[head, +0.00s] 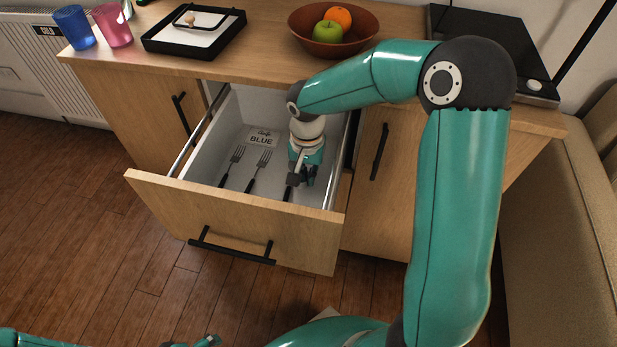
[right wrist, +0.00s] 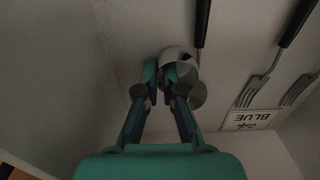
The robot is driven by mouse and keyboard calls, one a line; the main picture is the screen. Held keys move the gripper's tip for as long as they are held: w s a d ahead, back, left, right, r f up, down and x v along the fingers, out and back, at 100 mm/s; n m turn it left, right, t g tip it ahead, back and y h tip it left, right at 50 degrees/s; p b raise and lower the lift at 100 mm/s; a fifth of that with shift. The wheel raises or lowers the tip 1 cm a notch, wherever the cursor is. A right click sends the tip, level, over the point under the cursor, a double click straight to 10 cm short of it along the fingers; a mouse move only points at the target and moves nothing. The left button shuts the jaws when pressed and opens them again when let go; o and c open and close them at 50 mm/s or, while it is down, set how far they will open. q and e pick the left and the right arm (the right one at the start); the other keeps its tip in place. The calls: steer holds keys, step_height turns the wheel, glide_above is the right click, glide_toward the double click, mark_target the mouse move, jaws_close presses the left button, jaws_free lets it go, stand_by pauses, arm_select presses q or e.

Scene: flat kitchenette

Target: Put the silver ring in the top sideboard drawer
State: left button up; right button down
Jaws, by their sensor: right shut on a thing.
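The top sideboard drawer (head: 228,222) is pulled open in the head view. My right gripper (head: 303,181) is down inside it, near its right side. In the right wrist view my right gripper (right wrist: 164,88) is shut on the silver ring (right wrist: 181,57), a pale round band at its fingertips. The ring is close over the drawer floor, beside a utensil handle; I cannot tell whether it touches the floor. The ring cannot be made out in the head view. Only a bit of my left gripper (head: 203,342) shows at the bottom edge, too little to judge.
Two forks (head: 262,163) and a card reading "BLUE" (head: 262,138) lie in the drawer. A utensil with a dark handle (right wrist: 203,22) lies by the ring. Cups, a black tray (head: 196,32) and a fruit bowl (head: 333,38) stand on the sideboard top.

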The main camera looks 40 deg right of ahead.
steer(key=shift+f, duration=0.3)
steer(key=shift+f, duration=0.15)
steer(key=c, duration=1.3)
jaws_free()
steer(key=shift+r, duration=0.4)
step_height(320, 180, up, 12)
steer(key=p, duration=0.2)
steer(key=shift+f+p, duration=0.2)
steer(key=shift+p, duration=0.15)
